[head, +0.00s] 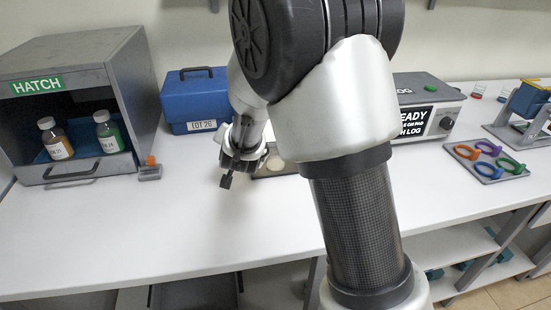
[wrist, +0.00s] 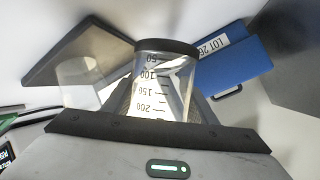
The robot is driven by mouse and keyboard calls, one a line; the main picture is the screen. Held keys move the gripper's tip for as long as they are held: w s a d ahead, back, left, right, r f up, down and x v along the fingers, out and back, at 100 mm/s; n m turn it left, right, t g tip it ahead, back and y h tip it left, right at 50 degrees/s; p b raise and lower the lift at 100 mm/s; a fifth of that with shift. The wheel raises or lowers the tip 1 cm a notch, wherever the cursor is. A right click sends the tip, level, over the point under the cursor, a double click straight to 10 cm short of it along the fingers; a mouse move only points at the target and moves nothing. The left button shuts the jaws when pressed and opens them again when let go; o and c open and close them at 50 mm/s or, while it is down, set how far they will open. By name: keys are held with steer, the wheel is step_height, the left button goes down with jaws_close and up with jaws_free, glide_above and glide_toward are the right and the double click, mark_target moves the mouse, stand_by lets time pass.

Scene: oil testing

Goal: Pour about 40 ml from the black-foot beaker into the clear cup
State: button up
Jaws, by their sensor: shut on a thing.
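My gripper (wrist: 160,135) is shut on the black-foot beaker (wrist: 165,82), a clear vessel with a dark band and printed marks from 50 to 200. In the wrist view its dark band is at the far end, away from my gripper. I cannot tell the liquid level. In the head view my gripper (head: 232,170) is over the bench, and my arm hides the beaker and much of the tray (head: 262,174).
A grey hatch (head: 120,75) with two bottles (head: 56,140) (head: 108,132) stands at left. A blue case (head: 195,98) is behind my gripper. A grey device (head: 430,95) and a tray of coloured rings (head: 487,175) are at right. The front bench (head: 130,235) is clear.

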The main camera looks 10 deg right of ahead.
steer(key=shift+d+r+b, duration=0.3)
steer(key=shift+d+b, duration=0.05)
steer(key=shift+b, duration=0.2)
steer(key=shift+m+y+b, duration=0.3)
steer(key=shift+m+b, duration=0.1)
steer(key=shift+b, duration=0.45)
steer(key=b, duration=0.3)
steer(key=shift+d+r+m+y, duration=0.1)
steer(key=shift+r+m+y, duration=0.05)
steer(key=shift+m+y, duration=0.25)
steer(key=y+b, duration=0.1)
steer(key=b, duration=0.6)
steer(key=shift+r+m, duration=0.25)
steer(key=shift+m, duration=0.15)
steer(key=shift+s+r+p, duration=0.1)
steer(key=shift+r+p, duration=0.4)
steer(key=shift+r, duration=0.1)
steer(key=shift+r+m+p, duration=0.15)
steer(key=shift+m+p, duration=0.25)
steer(key=shift+f+y+p, duration=0.3)
steer(key=shift+p, duration=0.2)
